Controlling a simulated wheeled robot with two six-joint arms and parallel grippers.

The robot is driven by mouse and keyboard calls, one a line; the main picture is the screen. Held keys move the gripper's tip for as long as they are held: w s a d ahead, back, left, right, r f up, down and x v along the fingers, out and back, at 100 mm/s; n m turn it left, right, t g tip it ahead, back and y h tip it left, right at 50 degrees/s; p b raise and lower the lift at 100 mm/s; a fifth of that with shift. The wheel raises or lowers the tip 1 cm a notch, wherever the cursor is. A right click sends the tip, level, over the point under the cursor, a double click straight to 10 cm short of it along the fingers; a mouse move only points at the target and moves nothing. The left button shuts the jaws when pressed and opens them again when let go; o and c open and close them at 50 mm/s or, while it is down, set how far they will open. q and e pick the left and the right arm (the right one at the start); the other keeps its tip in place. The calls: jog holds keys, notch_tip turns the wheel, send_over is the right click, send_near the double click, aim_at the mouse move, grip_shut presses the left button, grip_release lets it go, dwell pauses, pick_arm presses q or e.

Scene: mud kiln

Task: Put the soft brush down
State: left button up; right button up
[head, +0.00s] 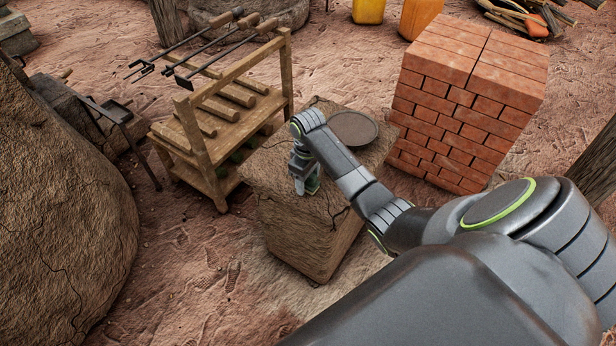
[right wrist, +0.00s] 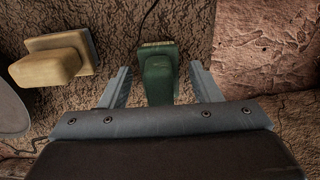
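A green block-like thing with a pale strip at its far end (right wrist: 158,82) is on the mud block (head: 288,225); I take it to be the soft brush, but its bristles do not show clearly. In the head view only a small green bit shows beside my right gripper (head: 304,178). In the right wrist view my right gripper (right wrist: 160,68) is open, with its fingers on either side of the green thing and a gap on both sides. My left gripper is not in view.
A tan block with a raised grip (right wrist: 62,58) lies left of the green thing in the wrist view. A round dark plate (head: 353,128) is on the mud block. A wooden rack (head: 210,130) stands to the left, a brick stack (head: 455,110) to the right.

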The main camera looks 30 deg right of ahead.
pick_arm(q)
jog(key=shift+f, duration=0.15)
pick_arm(e)
jog(key=shift+f+b, duration=0.15)
jog(key=shift+b, duration=0.55)
jog(key=shift+w+r, duration=0.1)
jog(key=shift+r, duration=0.35)
notch_tip(320, 180, up, 8)
jog(key=shift+d+r+p, duration=0.1)
jog(key=shift+r+p, duration=0.1)
jog(key=shift+p, duration=1.05)
pick_arm(q)
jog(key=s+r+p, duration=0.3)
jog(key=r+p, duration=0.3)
jog(key=p, duration=0.2)
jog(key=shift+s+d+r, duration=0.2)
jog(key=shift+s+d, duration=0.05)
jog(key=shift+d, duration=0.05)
pick_arm(e)
notch_tip(320, 180, up, 8)
jog(key=shift+r, duration=0.15)
